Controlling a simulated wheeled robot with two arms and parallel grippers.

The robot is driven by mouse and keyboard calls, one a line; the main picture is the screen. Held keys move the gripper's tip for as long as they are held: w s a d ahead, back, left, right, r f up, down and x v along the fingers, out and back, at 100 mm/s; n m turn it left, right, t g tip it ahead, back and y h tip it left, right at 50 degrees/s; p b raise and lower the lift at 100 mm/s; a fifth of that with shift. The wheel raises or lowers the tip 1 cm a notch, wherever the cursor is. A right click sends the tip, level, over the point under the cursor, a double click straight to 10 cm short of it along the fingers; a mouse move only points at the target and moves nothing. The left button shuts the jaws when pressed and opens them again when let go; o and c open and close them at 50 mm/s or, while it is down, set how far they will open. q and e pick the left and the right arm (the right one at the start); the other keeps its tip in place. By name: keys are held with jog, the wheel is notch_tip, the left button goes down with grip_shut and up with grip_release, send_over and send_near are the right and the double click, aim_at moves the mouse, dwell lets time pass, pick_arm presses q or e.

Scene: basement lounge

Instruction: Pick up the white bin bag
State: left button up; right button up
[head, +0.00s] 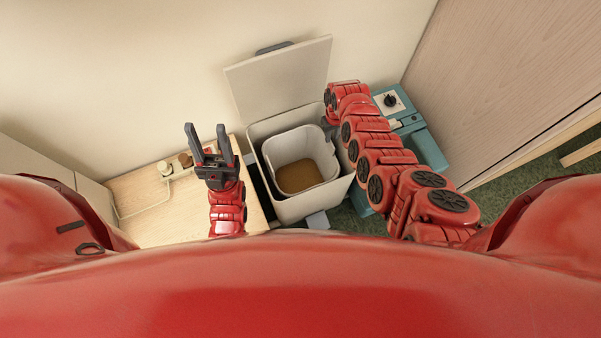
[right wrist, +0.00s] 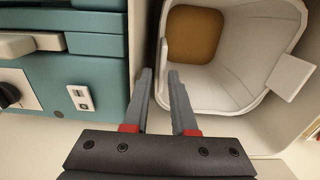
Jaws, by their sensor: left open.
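The white bin bag (head: 300,160) shows as a stiff-looking white liner with a brown bottom, standing inside the open cream bin (head: 303,207). It also shows in the right wrist view (right wrist: 240,75), with its rim and a pale tab at the right. My right gripper (right wrist: 160,72) is open, its fingertips apart near the liner's left rim in that view; I cannot tell whether they touch it. My left gripper (head: 206,133) is open and empty, left of the bin, over the wooden top.
The bin's lid (head: 280,75) stands raised against the wall. A teal unit (head: 425,148) with a black knob is close on the right. A light wooden top (head: 150,205) with small items (head: 176,164) lies left. A wood panel (head: 500,80) bounds the right.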

notch_tip(320, 180, down, 5)
jog(key=b, duration=0.3)
jog(key=shift+a+b, duration=0.1)
jog(key=shift+b, duration=0.25)
jog(key=shift+r, duration=0.1)
jog(key=shift+c, duration=0.3)
grip_shut()
dwell(0.5)
